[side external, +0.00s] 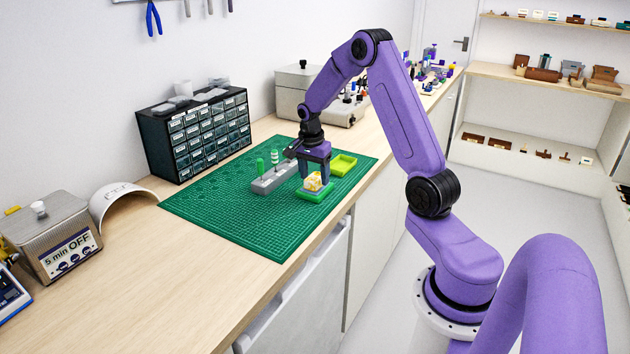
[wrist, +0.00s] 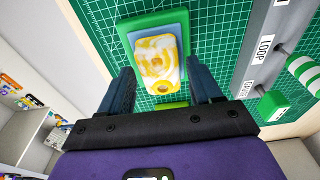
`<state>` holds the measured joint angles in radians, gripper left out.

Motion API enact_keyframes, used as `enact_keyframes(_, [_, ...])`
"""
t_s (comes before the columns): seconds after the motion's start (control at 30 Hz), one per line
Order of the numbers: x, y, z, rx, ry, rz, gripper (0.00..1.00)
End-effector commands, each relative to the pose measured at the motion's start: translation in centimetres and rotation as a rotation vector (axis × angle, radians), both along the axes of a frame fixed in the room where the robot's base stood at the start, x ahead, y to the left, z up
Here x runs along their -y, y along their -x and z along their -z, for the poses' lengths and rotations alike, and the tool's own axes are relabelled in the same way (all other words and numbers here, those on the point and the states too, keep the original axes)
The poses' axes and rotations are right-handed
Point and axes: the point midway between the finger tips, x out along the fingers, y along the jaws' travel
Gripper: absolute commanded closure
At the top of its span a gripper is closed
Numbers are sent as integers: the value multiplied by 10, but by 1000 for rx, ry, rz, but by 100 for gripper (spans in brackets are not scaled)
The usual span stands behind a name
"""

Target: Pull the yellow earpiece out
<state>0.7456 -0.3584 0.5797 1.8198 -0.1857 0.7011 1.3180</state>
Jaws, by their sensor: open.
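The yellow earpiece (wrist: 157,62), a white piece with marbled yellow swirls, lies in a pale blue block (wrist: 181,40) on a green base (wrist: 126,44) in the wrist view. How deep it sits in the block I cannot tell. In the side external view the earpiece (side external: 313,181) shows small on the green base (side external: 317,195), directly below my gripper (side external: 315,170). In the wrist view my gripper (wrist: 161,80) is open, with one finger to each side of the earpiece and nothing held. Whether the fingers are level with it or above it is unclear.
A grey rack (side external: 272,178) with green-handled tools stands left of the green base; its labels read LOOP and GAUGE in the wrist view. A yellow-green tray (side external: 343,165) lies behind to the right. The front of the green cutting mat (side external: 235,222) is clear. A drawer cabinet (side external: 195,133) stands behind.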

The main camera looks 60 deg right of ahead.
Motion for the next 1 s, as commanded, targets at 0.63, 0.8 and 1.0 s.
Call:
enact_keyframes(0.63, [0, 0, -2, 1, 0, 1, 96])
enact_keyframes(0.8, [0, 0, -5, 2, 0, 1, 96])
enact_keyframes(1.0, [0, 0, -9, 1, 0, 1, 96])
